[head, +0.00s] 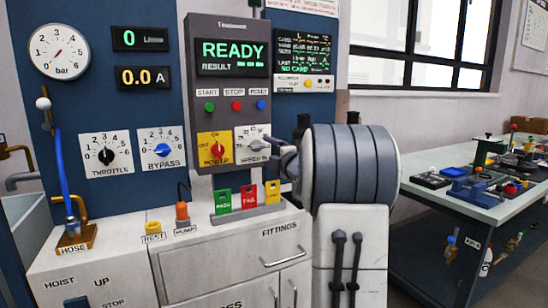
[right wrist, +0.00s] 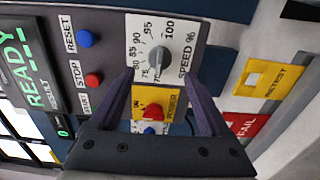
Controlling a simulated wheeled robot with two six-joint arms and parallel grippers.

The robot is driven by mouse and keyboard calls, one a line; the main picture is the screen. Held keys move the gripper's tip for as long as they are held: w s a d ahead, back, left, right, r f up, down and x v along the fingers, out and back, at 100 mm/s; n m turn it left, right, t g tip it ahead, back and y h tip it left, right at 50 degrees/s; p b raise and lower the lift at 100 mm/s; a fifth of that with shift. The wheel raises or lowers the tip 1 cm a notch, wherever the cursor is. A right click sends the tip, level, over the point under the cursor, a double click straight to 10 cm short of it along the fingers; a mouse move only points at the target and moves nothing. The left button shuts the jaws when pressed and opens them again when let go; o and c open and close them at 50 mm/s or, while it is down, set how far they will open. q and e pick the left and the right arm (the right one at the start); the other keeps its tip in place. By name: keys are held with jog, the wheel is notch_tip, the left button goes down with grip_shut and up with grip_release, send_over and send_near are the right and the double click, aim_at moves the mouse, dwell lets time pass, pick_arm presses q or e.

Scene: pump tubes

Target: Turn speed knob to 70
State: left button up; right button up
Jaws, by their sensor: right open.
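The speed knob (head: 257,145) is a grey knob on a white dial plate at the lower right of the grey control panel. In the right wrist view the knob (right wrist: 158,58) sits on its dial, with marks from about 75 to 100 readable. Its grey pointer appears to lie toward the low numbers near 75, but the exact reading is unclear. My right gripper (head: 279,146) is close to the right of the knob. In the right wrist view its two dark fingers are open, one on each side just below the knob, with no clear contact. My left gripper is out of view.
The red power switch (head: 216,149) on its yellow plate is just left of the dial. START, STOP and RESET buttons (head: 237,106) are above. Green, red and yellow tags (head: 245,196) stand below on the cabinet. A bench (head: 440,215) with parts is at right.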

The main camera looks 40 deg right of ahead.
jog(key=v, duration=0.3)
jog(key=shift+s+a, duration=0.1)
jog(key=shift+s, duration=0.25)
